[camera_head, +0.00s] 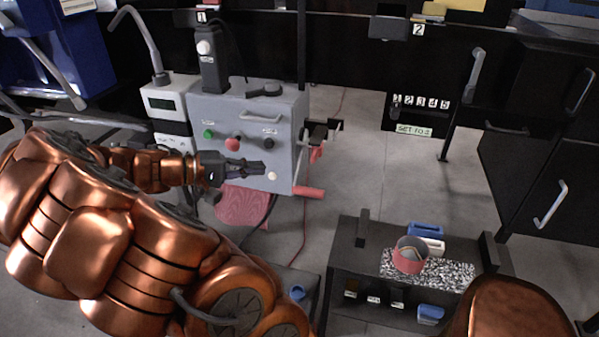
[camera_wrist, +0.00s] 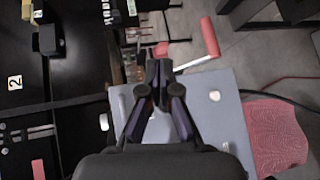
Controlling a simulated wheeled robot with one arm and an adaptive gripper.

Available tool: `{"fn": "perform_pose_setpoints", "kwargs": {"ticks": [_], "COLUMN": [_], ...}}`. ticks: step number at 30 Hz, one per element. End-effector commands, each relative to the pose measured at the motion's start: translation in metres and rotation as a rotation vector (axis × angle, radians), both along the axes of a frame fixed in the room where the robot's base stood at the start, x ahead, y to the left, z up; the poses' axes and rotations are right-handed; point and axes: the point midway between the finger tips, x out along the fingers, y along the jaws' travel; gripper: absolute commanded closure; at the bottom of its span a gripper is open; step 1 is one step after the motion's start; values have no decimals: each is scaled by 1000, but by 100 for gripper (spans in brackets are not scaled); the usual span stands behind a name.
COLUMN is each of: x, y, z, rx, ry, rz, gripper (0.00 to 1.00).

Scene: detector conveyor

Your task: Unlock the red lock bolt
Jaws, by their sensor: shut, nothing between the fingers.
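A grey control box (camera_head: 250,105) stands in the middle left of the head view. A small red part (camera_head: 316,152), probably the red lock bolt, sits by a black bracket (camera_head: 320,130) on the box's right side. It seems to show in the wrist view (camera_wrist: 161,48) too, beyond my fingertips. A red cylindrical handle (camera_head: 308,192) sticks out low on the box's right; in the wrist view it (camera_wrist: 210,37) is on a metal rod. My gripper (camera_head: 262,169) is shut and empty in front of the box's lower right face. It (camera_wrist: 159,80) hides part of the box in the wrist view.
The box front has a green button (camera_head: 208,134), a red knob (camera_head: 232,144) and a black knob (camera_head: 269,143). Open floor (camera_head: 360,175) lies right of the box.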

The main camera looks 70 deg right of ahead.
Motion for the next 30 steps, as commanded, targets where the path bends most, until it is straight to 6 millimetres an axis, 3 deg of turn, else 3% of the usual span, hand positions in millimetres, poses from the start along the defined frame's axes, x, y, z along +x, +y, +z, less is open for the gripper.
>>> {"fn": "perform_pose_setpoints", "kwargs": {"ticks": [1, 6, 11, 24, 30], "x": [7, 29, 44, 48, 41], "y": [-12, -41, -56, -60, -68], "z": [-18, -39, -52, -53, -53], "rx": [-39, -150, -203, -222, -221], "ry": [33, 103, 135, 145, 145], "rz": [6, 43, 74, 86, 84], "gripper": [100, 100, 100, 100, 100]}}
